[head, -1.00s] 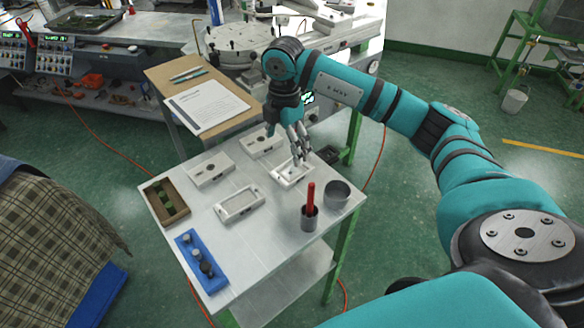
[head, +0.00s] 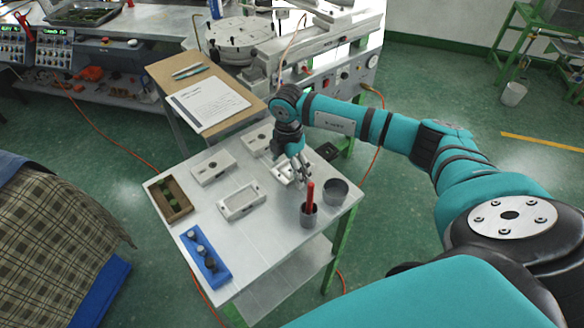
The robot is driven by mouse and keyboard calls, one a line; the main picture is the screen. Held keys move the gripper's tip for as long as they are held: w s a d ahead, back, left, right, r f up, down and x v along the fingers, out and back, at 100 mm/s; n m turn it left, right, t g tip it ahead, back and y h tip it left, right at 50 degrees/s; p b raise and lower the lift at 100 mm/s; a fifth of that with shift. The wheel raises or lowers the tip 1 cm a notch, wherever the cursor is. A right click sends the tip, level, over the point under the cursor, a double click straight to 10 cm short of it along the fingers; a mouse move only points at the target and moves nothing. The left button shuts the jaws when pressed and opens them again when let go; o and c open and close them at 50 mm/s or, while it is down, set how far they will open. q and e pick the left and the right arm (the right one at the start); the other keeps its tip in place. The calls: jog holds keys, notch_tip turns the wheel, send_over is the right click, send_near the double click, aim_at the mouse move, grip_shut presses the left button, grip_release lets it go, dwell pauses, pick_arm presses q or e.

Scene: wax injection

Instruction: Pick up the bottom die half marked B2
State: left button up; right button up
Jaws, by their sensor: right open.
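Several pale die halves lie on the small metal table (head: 282,235). One pale die half (head: 283,173) is at the right, partly hidden by my right gripper. A die half with an open rectangular recess (head: 241,203) lies in the middle. Two blocks with a round hole, one at the left (head: 213,168) and one at the back (head: 257,140), lie further off. No B2 mark is readable. My right gripper (head: 301,178) points down, open, over the right side of the partly hidden die half; contact cannot be told. My left gripper is not in view.
A grey cup with a red-handled tool (head: 310,200) and a wider grey pot (head: 336,192) stand close in front of my right gripper. A brown tray (head: 167,200) and a blue rack (head: 205,258) are at the left. A machine (head: 320,60) stands behind.

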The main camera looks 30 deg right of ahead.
jog(key=c, duration=1.5)
jog(key=shift+r, duration=0.1)
